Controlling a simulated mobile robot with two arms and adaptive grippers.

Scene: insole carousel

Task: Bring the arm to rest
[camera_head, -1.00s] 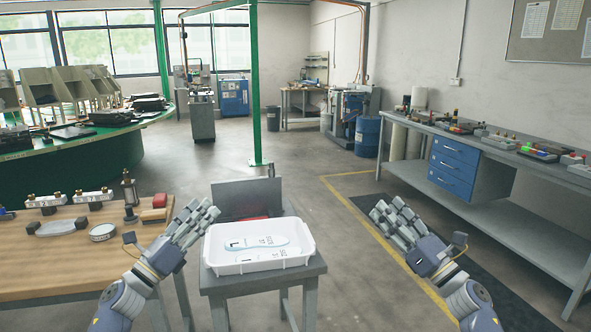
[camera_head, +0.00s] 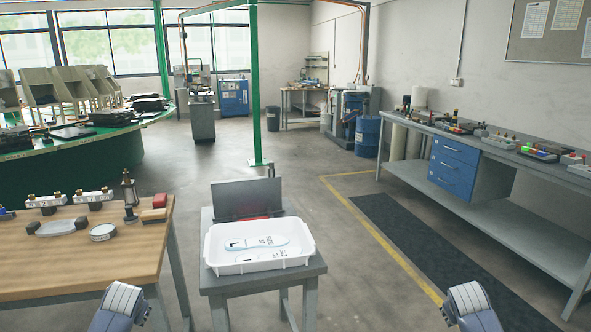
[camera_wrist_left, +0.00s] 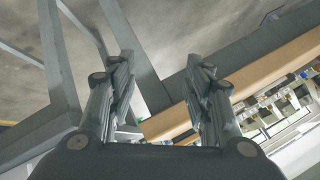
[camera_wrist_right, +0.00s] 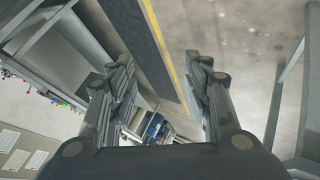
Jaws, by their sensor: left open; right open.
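My left gripper shows in the left wrist view (camera_wrist_left: 160,80), open and empty, with its fingers spread apart. Wooden table edge and grey metal frame parts lie beyond it there. My right gripper shows in the right wrist view (camera_wrist_right: 160,80), open and empty, with floor and a yellow line beyond its fingers. In the head view only part of my left arm (camera_head: 122,305) and my right arm (camera_head: 470,305) shows at the bottom edge. Both grippers are outside that view.
A white tray (camera_head: 222,264) with a pale insole (camera_head: 255,243) sits on a small grey table (camera_head: 300,275). A wooden table (camera_head: 90,262) with small parts stands at left. A long grey bench (camera_head: 540,215) runs along the right.

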